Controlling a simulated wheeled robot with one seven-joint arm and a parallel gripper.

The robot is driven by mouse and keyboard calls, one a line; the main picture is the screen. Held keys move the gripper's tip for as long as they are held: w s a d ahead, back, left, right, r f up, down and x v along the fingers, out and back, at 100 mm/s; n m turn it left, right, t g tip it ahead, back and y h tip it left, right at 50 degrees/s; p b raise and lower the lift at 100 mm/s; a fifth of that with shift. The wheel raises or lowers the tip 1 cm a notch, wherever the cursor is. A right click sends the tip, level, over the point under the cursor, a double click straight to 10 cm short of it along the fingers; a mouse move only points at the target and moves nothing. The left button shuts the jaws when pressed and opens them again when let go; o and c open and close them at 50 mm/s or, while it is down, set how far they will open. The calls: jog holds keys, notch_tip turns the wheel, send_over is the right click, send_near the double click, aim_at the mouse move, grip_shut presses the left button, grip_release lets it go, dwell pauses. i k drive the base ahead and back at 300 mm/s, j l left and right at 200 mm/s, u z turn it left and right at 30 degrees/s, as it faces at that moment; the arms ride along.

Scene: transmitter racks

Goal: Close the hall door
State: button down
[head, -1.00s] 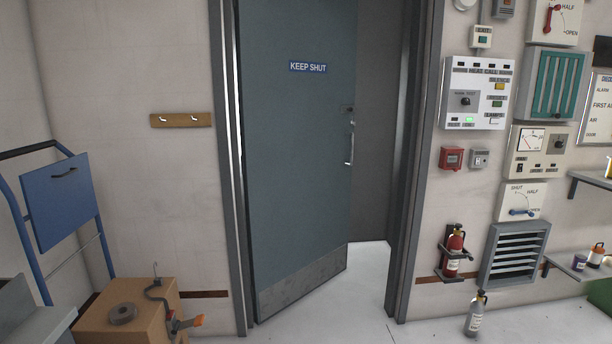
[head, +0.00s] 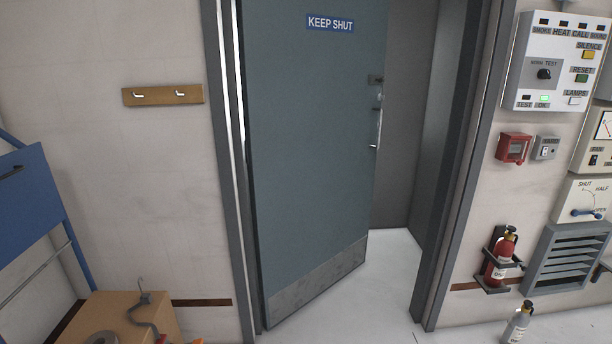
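The hall door (head: 312,165) is a grey-blue panel with a blue KEEP SHUT sign (head: 331,24) and a metal kick plate along its bottom. It stands partly open, hinged at the left side of its frame. A gap shows between its right edge and the right jamb (head: 462,170), with pale floor and a grey wall beyond. A silver handle (head: 378,128) is near the door's right edge, with a small lock plate (head: 376,79) above it. My gripper is not in view.
A cardboard box (head: 120,315) and a blue folding cart (head: 25,200) stand at the left. At the right are an alarm panel (head: 556,62), a bracketed red extinguisher (head: 502,258) and a grey bottle (head: 519,323) on the floor. The floor before the opening (head: 385,310) is clear.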

aim_at(311, 101)
jog(key=i+j+z, duration=0.1)
jog(key=i, duration=1.8)
